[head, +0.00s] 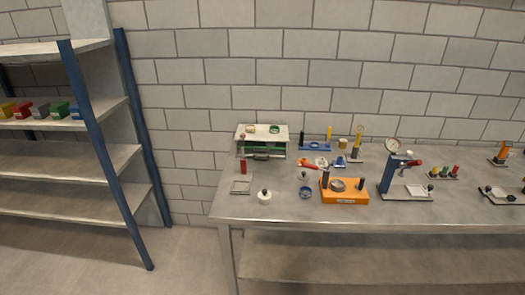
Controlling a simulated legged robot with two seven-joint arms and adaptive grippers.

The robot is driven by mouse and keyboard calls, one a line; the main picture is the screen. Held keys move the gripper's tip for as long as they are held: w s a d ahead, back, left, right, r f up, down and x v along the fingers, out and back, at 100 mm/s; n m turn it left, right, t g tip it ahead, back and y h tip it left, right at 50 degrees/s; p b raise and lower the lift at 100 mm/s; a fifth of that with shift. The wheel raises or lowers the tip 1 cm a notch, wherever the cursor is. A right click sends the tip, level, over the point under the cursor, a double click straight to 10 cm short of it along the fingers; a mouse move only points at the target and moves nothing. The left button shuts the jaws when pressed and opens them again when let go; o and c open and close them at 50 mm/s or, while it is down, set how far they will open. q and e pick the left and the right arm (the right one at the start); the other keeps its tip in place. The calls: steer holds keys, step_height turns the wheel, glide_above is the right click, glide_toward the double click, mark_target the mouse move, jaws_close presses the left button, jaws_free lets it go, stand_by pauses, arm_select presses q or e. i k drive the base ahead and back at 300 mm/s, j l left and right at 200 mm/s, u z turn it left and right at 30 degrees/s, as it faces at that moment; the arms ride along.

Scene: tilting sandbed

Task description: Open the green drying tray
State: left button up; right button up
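A small white-topped cabinet (250,137) stands at the back left of the metal workbench, close to the block wall. Green shows in its front, which seems to be the green drying tray (265,150), with a dark handle-like part (261,157) below it. The tray looks pushed in, but it is too small to tell for sure. Neither of my grippers is in view.
A blue-posted shelf (105,175) stands left, with open floor between.

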mark_target(254, 145)
steer(key=i+l+z, duration=0.1)
steer(key=i+l, duration=1)
steer(key=l, duration=0.1)
